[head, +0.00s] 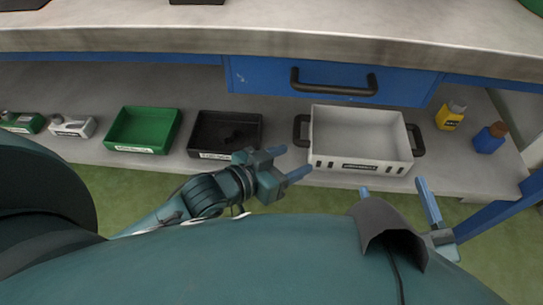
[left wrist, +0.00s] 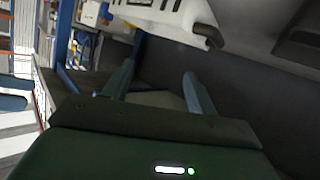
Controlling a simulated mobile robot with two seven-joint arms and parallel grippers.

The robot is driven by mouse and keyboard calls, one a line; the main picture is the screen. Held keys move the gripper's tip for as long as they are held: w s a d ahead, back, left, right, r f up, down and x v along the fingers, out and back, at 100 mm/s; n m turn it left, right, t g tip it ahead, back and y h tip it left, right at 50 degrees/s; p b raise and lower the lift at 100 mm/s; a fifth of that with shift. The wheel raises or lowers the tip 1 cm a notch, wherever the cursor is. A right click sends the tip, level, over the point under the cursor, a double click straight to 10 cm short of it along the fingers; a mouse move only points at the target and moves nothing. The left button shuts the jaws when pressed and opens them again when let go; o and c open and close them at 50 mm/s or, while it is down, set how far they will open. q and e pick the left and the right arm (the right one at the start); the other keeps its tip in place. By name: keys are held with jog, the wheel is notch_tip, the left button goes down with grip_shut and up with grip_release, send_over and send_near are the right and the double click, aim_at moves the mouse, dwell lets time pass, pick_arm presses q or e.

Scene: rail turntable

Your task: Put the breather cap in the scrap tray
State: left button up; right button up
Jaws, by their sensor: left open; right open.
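Small dark pieces (head: 236,134) lie inside a black tray (head: 193,138) on the lower shelf in the head view. I cannot tell whether one is the breather cap. A green tray (head: 117,125) stands left of it and looks empty. The labels are too small to read, so I cannot tell which is the scrap tray. My left gripper (head: 290,163) is open and empty, in front of the shelf between the black tray and a white crate. In the left wrist view its fingers (left wrist: 158,72) are apart. My right gripper (head: 393,187) is open, in front of the white crate.
The white crate (head: 360,158) has black side handles. A yellow bottle (head: 450,116) and a blue bottle (head: 488,140) stand to its right. A blue drawer (head: 260,77) and the grey worktop (head: 280,40) overhang the shelf. Small containers (head: 72,127) stand far left.

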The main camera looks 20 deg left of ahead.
pick_arm(q)
jog(key=s+r+m+t, duration=0.2)
jog(key=s+r+t, duration=0.3)
jog(key=s+r, duration=0.2)
notch_tip(320, 180, up, 2)
jog(key=shift+a+r+m+t+h, duration=0.1)
jog(key=shift+a+m+t+h, duration=0.2)
jog(key=shift+a+t+h, duration=0.1)
